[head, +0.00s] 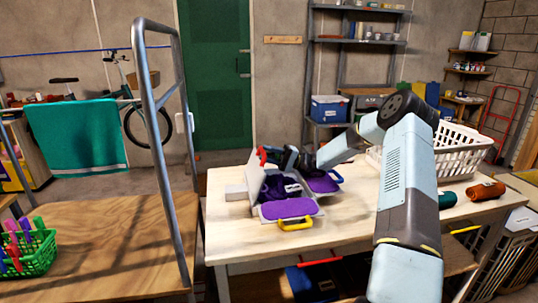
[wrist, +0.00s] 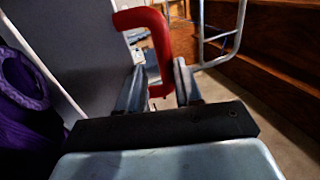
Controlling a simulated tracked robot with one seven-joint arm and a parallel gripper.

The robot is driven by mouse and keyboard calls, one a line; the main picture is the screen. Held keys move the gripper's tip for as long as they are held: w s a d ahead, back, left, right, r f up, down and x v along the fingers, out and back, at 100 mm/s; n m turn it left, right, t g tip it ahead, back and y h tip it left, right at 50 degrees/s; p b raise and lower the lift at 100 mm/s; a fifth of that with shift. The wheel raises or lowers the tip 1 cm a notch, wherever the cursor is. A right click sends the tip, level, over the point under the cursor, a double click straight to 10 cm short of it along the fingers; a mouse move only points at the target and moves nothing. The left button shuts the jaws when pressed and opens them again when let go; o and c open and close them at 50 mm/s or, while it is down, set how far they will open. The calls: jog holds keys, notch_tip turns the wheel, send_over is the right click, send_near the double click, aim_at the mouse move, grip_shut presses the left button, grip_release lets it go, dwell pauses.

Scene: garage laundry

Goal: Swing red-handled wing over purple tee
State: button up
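A grey folding board lies on the wooden table, with purple pads on its parts. Its red-handled wing (head: 256,178) stands steeply raised at the left; its grey face fills the upper left of the wrist view (wrist: 75,45). The red handle (wrist: 160,45) passes between my fingers, and my gripper (wrist: 160,75) appears shut on it. In the head view my gripper (head: 277,157) is at the top of this wing. The purple tee (head: 281,188) lies bunched on the board's middle, partly hidden by the wing; purple cloth also shows at the left of the wrist view (wrist: 25,100).
The yellow-handled flap (head: 288,208) lies flat in front, and another purple-padded flap (head: 322,183) lies at the right. A white laundry basket (head: 462,148), a green roll (head: 447,199) and an orange roll (head: 486,191) are farther right. A cart's metal frame (head: 150,100) stands left of the table.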

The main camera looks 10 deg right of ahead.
jog(key=shift+s+f, duration=0.1)
jog(key=shift+f, duration=0.25)
jog(key=d, duration=1.3)
jog(key=shift+s+r, duration=0.1)
jog(key=s+a+r+n+g+h, duration=0.1)
jog(key=s+a+r+g+h, duration=0.1)
jog(key=s+a+r+h, duration=0.35)
jog(key=s+a+r+g+h, duration=0.25)
jog(key=s+a+h, duration=0.45)
jog(key=s+a, duration=0.4)
jog(key=s+d+r+t+h, duration=0.1)
jog(key=s+r+t+h, duration=0.1)
jog(key=s, duration=0.7)
jog(key=s+d+r+t+h, duration=0.2)
jog(key=s+r+t+h, duration=0.1)
jog(key=s, duration=0.7)
jog(key=s+d+r+t+h, duration=0.2)
jog(key=s+r+t+h, duration=0.1)
jog(key=s, duration=0.7)
jog(key=shift+d+r+t+h, duration=0.15)
jog(key=shift+d+t+h, duration=0.05)
jog(key=shift+t+h, duration=0.45)
